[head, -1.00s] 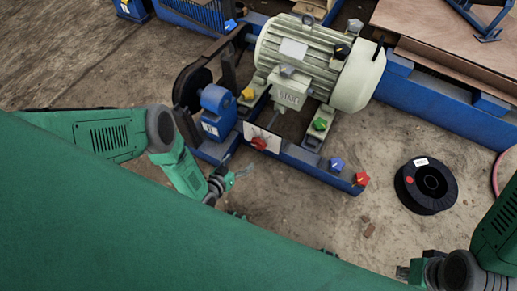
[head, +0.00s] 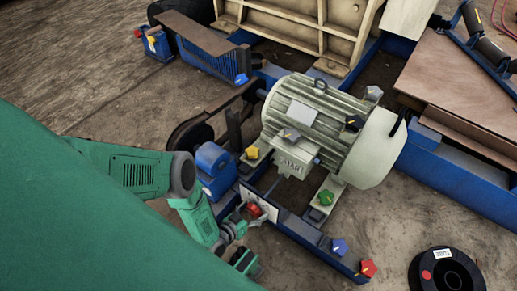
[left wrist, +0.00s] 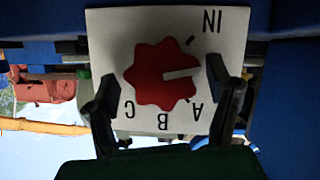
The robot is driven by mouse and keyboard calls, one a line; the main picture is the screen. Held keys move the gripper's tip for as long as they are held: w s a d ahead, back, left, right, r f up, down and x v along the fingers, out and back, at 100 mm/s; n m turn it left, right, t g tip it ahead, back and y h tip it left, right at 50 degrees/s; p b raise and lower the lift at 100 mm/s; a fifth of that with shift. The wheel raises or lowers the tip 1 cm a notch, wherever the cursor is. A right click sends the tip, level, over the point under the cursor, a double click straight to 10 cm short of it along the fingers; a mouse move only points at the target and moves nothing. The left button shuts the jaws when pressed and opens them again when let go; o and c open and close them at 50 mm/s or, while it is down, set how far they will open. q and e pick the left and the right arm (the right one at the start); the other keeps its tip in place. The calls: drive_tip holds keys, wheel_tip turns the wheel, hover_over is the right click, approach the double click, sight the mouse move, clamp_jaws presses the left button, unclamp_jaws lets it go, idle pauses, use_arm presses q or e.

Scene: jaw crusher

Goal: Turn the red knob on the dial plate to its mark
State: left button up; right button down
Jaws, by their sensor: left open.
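The red knob (head: 254,209) sits on the white dial plate (head: 270,211) on the blue frame in front of the motor. In the left wrist view the lobed red knob (left wrist: 150,78) has a white pointer line aimed right, between IN and A. The plate (left wrist: 110,30) shows IN, A, B and C, upside down, with a black tick beside IN. My left gripper (head: 245,214) is at the plate. Its open fingers (left wrist: 163,78) stand on either side of the knob, with plate visible between them and the knob. My right gripper is out of view.
The pale motor (head: 325,125) stands behind the plate, with a blue bearing block (head: 215,168) to its left. Several coloured star knobs, including another red one (head: 368,268), sit around the frame. A black reel (head: 447,272) lies on the ground at lower right.

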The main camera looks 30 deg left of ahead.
use_arm(q)
drive_tip(key=shift+a, duration=0.2)
drive_tip(key=shift+f, duration=0.1)
drive_tip(key=shift+c, duration=0.8)
drive_tip(key=c, duration=1)
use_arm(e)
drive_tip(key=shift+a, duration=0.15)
use_arm(q)
drive_tip(key=shift+d, duration=0.1)
